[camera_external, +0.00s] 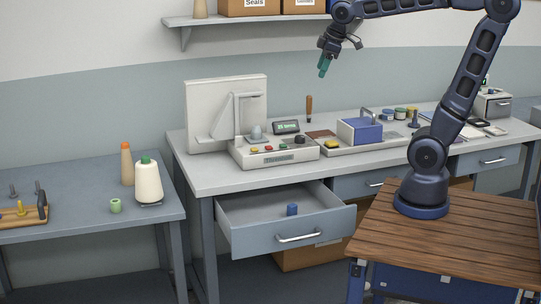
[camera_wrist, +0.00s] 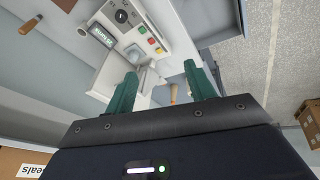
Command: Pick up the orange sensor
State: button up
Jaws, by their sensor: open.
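I cannot make out a thing that is clearly an orange sensor. A small yellow-orange item (camera_external: 332,144) lies in the pale tray (camera_external: 365,146) on the workbench, too small to identify. My gripper (camera_external: 323,70) is high above the workbench, below the wall shelf, with green fingers pointing down. In the wrist view my gripper (camera_wrist: 160,70) is open, with nothing held between its fingers. Beyond the fingers the wrist view shows the control box (camera_wrist: 143,30).
The control box (camera_external: 275,152) and a white panel (camera_external: 198,118) stand on the workbench, with a blue box (camera_external: 359,131) to the right. A drawer (camera_external: 270,239) is open, holding a blue bobbin (camera_external: 292,209). Thread cones (camera_external: 148,182) stand on the left table (camera_external: 80,180).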

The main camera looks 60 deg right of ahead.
jog(key=w+a+f+n, duration=0.15)
jog(key=w+n, duration=0.25)
jog(key=w, duration=0.8)
jog(key=w+a+f+n+h, duration=0.15)
jog(key=w+n, duration=0.25)
jog(key=w, duration=0.8)
jog(key=w+a+f+n+y, duration=0.15)
jog(key=w+n, duration=0.25)
jog(key=w, duration=0.8)
jog(key=w+a+f+n+h, duration=0.1)
jog(key=w+a+f+n, duration=0.15)
jog(key=w+f, duration=0.45)
jog(key=w+a+f+n, duration=0.1)
jog(key=w+f+n, duration=0.2)
jog(key=w+f, duration=0.5)
jog(key=w+f+n, duration=0.2)
jog(key=w+f, duration=0.3)
jog(key=f, duration=0.3)
jog(key=w+a+f+n, duration=0.1)
jog(key=w+f+n, duration=0.1)
jog(key=w+f, duration=0.3)
jog(key=w+f+n+h, duration=0.1)
jog(key=w+f, duration=0.4)
jog(key=f, duration=0.8)
jog(key=shift+w+a+n+g, duration=0.25)
jog(key=shift+n+g, duration=0.15)
jog(key=shift+n, duration=0.25)
jog(key=shift+c, duration=0.4)
jog(key=c, duration=1)
